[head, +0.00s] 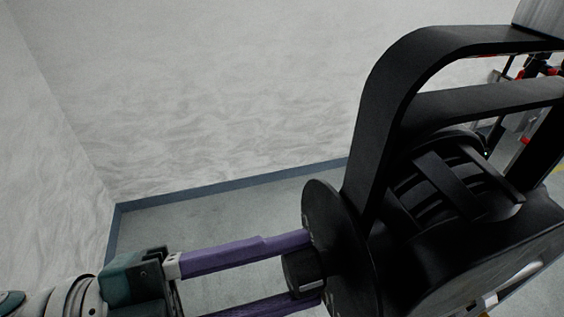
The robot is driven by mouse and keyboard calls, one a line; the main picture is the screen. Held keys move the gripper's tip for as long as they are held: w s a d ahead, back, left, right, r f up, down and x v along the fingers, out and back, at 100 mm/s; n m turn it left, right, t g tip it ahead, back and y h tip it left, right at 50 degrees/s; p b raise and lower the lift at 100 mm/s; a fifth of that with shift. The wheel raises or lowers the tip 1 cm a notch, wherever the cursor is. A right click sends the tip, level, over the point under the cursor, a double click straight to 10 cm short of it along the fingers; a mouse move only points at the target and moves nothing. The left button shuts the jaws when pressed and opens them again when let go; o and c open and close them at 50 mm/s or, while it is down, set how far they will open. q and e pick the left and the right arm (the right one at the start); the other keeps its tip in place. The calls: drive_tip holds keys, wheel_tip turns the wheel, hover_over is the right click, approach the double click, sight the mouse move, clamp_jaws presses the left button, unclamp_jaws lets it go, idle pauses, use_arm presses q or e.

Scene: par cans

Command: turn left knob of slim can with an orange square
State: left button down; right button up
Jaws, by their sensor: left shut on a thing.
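A black par can (450,215) with a curved double-bar bracket fills the right half of the head view. A short black knob (299,272) sticks out from the round plate on its left side. My left gripper (306,270) comes in from the left with two purple fingers, one above and one below the knob, and is shut on it. The lower finger is partly cut off by the bottom edge of the picture. No orange square shows on the visible faces of the can. My right gripper is not in view.
A pale textured wall (220,90) with a dark blue baseboard (235,183) stands behind, meeting another wall at a left corner. Grey floor (190,217) is clear between the wall and the can. Partly hidden red, black and metal parts (525,132) show at the far right.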

use_arm(q)
drive_tip(key=shift+f+n, duration=0.1)
drive_tip(key=shift+n, duration=0.5)
drive_tip(key=shift+c, duration=1.9)
unclamp_jaws()
drive_tip(key=shift+s+a, duration=0.1)
drive_tip(key=shift+a, duration=0.25)
drive_tip(key=b+v, duration=0.4)
drive_tip(key=v, duration=0.5)
